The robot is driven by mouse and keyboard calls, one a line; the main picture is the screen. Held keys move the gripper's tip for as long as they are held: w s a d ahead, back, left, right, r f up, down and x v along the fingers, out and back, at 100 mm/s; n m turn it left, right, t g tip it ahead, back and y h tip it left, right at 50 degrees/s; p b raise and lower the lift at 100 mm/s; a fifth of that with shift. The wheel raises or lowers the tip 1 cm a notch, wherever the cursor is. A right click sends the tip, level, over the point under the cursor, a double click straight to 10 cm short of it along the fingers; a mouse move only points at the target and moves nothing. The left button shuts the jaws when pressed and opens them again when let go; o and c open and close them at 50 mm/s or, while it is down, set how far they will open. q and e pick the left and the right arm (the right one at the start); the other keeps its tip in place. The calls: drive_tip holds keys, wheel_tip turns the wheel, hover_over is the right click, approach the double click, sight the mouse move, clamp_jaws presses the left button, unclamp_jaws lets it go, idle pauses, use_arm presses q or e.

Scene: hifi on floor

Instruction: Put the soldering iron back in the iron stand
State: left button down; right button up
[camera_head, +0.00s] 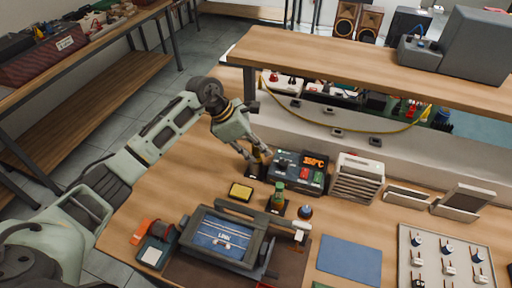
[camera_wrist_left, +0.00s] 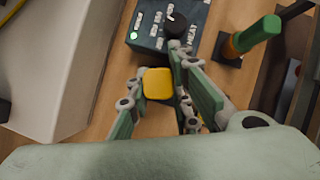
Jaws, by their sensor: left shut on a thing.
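My left gripper (camera_head: 258,158) is shut on the soldering iron, whose yellow handle (camera_head: 262,155) shows between the fingers. In the left wrist view the yellow handle (camera_wrist_left: 158,83) is seen nearly end-on between the fingers. A small dark base (camera_head: 256,172), perhaps the iron stand, shows directly below the gripper, left of the soldering station (camera_head: 297,172). The iron's tip is hidden, so I cannot tell whether it is inside the stand or above it. My right gripper is not in view.
A green-handled tool (camera_head: 278,196) stands upright in a dark holder nearby; it also shows in the left wrist view (camera_wrist_left: 257,35). A yellow sponge (camera_head: 240,191) lies in front of the gripper. A shelf (camera_head: 370,68) overhangs behind. A blue mat (camera_head: 349,260) lies at front right.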

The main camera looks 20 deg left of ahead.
use_arm(q)
drive_tip(key=c, duration=1.5)
unclamp_jaws()
drive_tip(key=o, duration=0.3)
drive_tip(key=shift+o, duration=1.3)
drive_tip(key=shift+r+p, duration=1.7)
drive_tip(key=shift+r, duration=1.85)
